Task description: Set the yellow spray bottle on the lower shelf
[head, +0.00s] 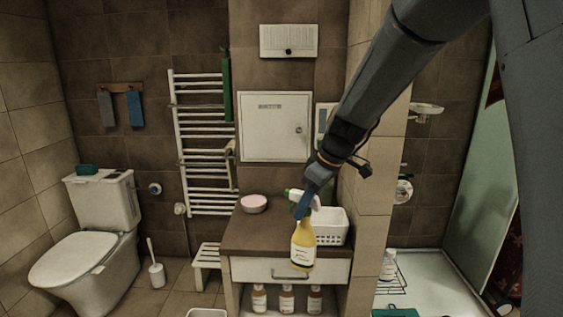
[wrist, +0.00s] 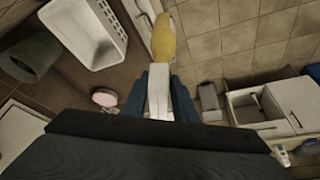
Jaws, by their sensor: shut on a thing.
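The yellow spray bottle (head: 303,246) has a white and green spray head and a pale label. It hangs upright in front of the cabinet's drawer in the head view. My gripper (head: 306,199) is shut on its spray head. In the wrist view the yellow body (wrist: 163,38) shows beyond the white head between my blue fingers (wrist: 158,95). The lower shelf (head: 246,310) is the open space under the drawer of the brown-topped cabinet (head: 243,234). Several labelled bottles (head: 287,298) stand on it, and its lower part is cut off by the frame edge.
A white basket (head: 331,226) and a pink-topped bowl (head: 254,203) sit on the cabinet top. A white stool (head: 207,259) stands left of the cabinet. A tiled wall edge (head: 371,200) is close on the right. A toilet (head: 85,255) stands at far left.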

